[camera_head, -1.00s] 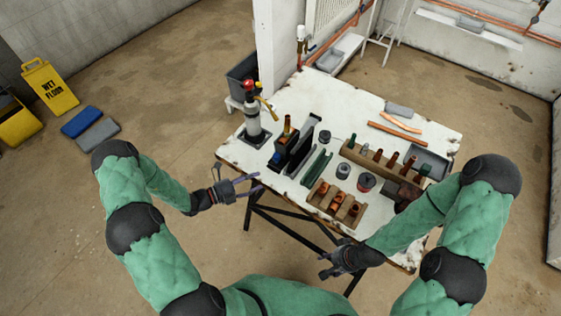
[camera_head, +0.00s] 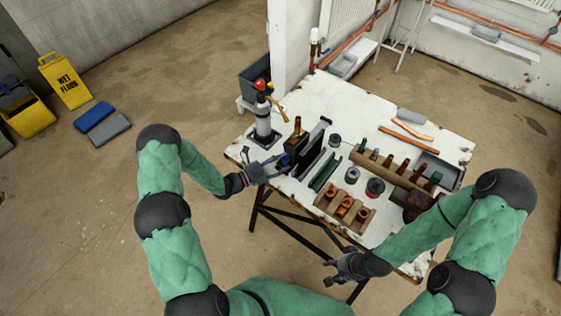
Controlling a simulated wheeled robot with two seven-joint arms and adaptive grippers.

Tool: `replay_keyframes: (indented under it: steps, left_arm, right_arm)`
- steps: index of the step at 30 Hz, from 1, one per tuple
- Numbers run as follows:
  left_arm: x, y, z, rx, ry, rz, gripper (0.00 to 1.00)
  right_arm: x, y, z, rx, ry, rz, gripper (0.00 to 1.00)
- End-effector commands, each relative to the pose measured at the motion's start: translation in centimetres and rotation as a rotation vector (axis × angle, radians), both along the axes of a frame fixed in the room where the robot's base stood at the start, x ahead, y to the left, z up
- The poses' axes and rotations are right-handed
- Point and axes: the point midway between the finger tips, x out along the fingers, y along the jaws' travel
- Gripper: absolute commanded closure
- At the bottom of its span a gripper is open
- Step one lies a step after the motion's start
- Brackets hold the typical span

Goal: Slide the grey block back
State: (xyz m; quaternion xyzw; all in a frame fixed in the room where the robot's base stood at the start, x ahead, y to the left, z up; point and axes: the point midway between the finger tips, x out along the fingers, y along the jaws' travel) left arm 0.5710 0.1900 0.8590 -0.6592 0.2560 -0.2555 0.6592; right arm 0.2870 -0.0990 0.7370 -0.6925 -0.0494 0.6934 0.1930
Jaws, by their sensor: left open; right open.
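A small grey block (camera_head: 411,116) lies flat near the back edge of the white worktable (camera_head: 345,100), beside copper-coloured strips. My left gripper (camera_head: 279,167) is open and empty at the table's left front edge, close to a dark upright rack (camera_head: 312,152); I cannot tell if it touches it. It is well apart from the grey block. My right gripper (camera_head: 328,271) is open and empty in front of the table's near edge, also far from the block. Another grey block-like piece (camera_head: 486,35) lies on the wall shelf.
A gas torch (camera_head: 263,115) stands at the table's left. Wooden holders (camera_head: 344,209) with copper fittings, a longer rack (camera_head: 392,168), small tins (camera_head: 375,187) and a grey tray (camera_head: 438,170) crowd the middle and right. The table's back left is clear.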

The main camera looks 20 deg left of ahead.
Motion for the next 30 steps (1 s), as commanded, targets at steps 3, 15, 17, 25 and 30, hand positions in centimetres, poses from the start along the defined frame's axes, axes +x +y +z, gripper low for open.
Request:
replay_keyframes:
  steps: [3,15,17,25,30]
  left_arm:
    - [0.2,-0.2,0.0,0.0,0.0,0.0,0.49]
    - [0.2,-0.2,0.0,-0.001,-0.001,0.0,1.0]
    - [0.2,-0.2,0.1,-0.001,-0.001,-0.001,1.0]
    - [1.4,-0.7,0.1,0.0,-0.006,-0.004,1.0]
    - [4.1,-1.6,0.1,0.001,-0.009,-0.005,1.0]
  right_arm:
    - [0.0,0.0,0.0,0.0,0.0,0.0,0.45]
    - [0.0,0.0,0.0,0.0,0.0,0.0,0.45]
    - [0.0,0.0,0.0,0.0,0.0,0.0,0.45]
    - [0.0,0.0,-0.3,0.0,0.0,0.0,0.45]
    - [0.0,0.0,-0.8,0.0,0.0,0.0,0.45]
